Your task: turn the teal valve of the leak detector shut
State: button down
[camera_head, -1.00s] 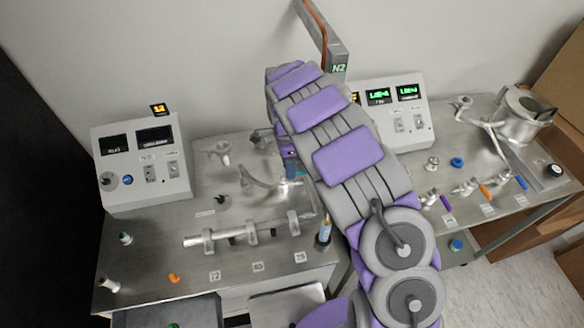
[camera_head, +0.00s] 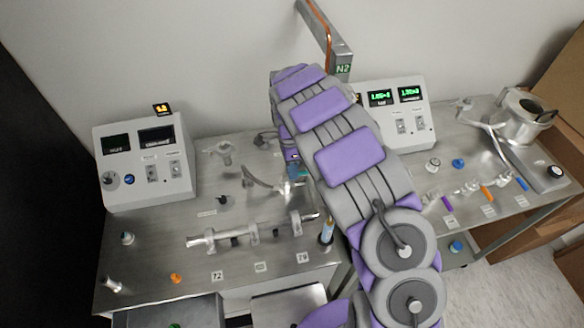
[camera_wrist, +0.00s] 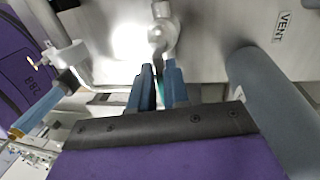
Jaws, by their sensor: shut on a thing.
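The teal valve (camera_wrist: 160,93) shows as a thin teal sliver between my gripper's blue fingers in the wrist view; the fingers hide most of it. My gripper (camera_wrist: 158,75) is shut on it, just below a shiny metal fitting (camera_wrist: 162,38). In the head view my gripper (camera_head: 297,171) is a small blue-teal patch at the table's rear, largely covered by my purple and grey arm. How far the valve is turned cannot be told.
A grey cylinder (camera_wrist: 266,100) stands close right of my fingers, and a blue tool (camera_wrist: 40,112) lies left. A curved metal pipe (camera_head: 262,183) and a clamped horizontal tube (camera_head: 250,232) occupy the left table. Control boxes (camera_head: 145,163) stand behind.

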jog(key=shift+w+d, duration=0.15)
jog(key=shift+d, duration=0.1)
jog(key=shift+d+r+m+p, duration=0.15)
jog(key=shift+m+p, duration=0.15)
jog(key=shift+m, duration=0.2)
jog(key=shift+s+d+m+y+p, duration=0.1)
jog(key=shift+s+m+y+p, duration=0.2)
jog(key=shift+m, duration=0.3)
jog(key=shift+s+d+m+y+p, duration=0.1)
jog(key=shift+s+m+p, duration=0.1)
jog(key=shift+m+p, duration=0.3)
jog(key=shift+s+m+p, duration=0.35)
jog(key=shift+m+p, duration=0.15)
jog(key=shift+m, duration=0.8)
